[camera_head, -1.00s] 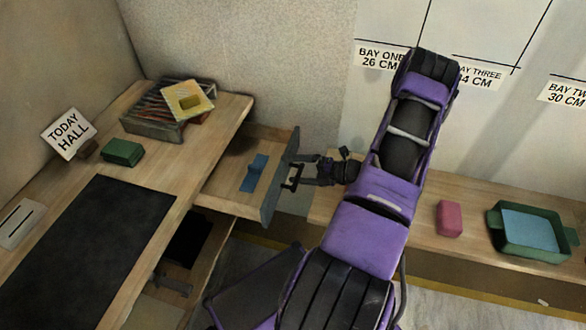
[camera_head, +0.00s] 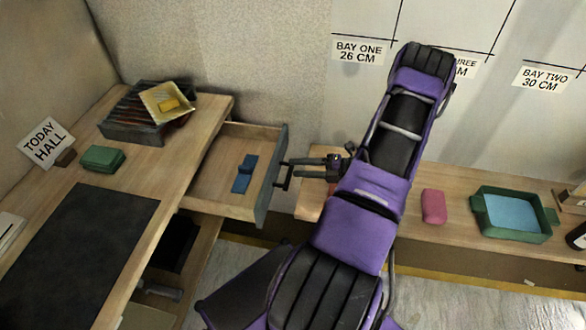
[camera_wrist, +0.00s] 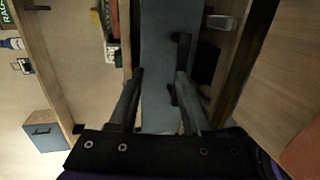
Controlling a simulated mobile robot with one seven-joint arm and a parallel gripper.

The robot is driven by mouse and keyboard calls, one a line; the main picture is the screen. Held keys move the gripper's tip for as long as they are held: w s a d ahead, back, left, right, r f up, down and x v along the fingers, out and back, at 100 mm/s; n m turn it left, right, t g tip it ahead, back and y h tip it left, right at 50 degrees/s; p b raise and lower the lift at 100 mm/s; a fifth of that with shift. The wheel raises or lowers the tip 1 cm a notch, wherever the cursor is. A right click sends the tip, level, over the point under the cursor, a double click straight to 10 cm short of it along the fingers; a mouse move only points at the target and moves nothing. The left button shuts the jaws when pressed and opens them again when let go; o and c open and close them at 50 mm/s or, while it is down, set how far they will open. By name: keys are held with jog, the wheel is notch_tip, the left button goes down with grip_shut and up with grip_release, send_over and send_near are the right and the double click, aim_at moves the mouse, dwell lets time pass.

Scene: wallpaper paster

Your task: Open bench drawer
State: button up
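The bench drawer (camera_head: 215,185) stands pulled out from the right side of the left bench (camera_head: 205,120). Its blue-grey front (camera_head: 272,178) faces my arm, and a blue object (camera_head: 244,174) lies inside. My gripper (camera_head: 284,175) is just right of the drawer front, close to its outer face. In the wrist view, the two fingers of my gripper (camera_wrist: 160,75) are apart, with the blue-grey drawer front (camera_wrist: 158,40) behind them. A dark bar handle (camera_wrist: 181,50) shows by the right fingertip. I cannot tell whether the finger touches it.
The back bench holds a pink block (camera_head: 433,206) and a green tray (camera_head: 485,222). Floor shows between the benches.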

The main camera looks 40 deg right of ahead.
aim_at(289, 174)
jog(key=s+d+b, duration=0.2)
jog(key=s+d, duration=0.6)
jog(key=s, duration=0.2)
jog(key=shift+s+f, duration=0.25)
jog(key=shift+s, duration=0.1)
dwell(0.7)
jog(key=shift+a, duration=0.15)
jog(key=s+a+f+m+t+h, duration=0.1)
jog(key=s+a+f+m+t+h+p, duration=0.1)
jog(key=a+t, duration=0.1)
jog(key=s+a+f+m+t+h, duration=0.1)
jog(key=a, duration=0.1)
jog(key=shift+s+m+t, duration=0.15)
jog(key=shift+m+t, duration=0.15)
jog(key=shift+t, duration=0.1)
jog(key=shift+a+f+h+p, duration=0.15)
jog(key=shift+a+h+p, duration=0.15)
jog(key=shift+h, duration=0.2)
jog(key=x, duration=1.7)
jog(key=shift+d, duration=0.15)
grip_shut()
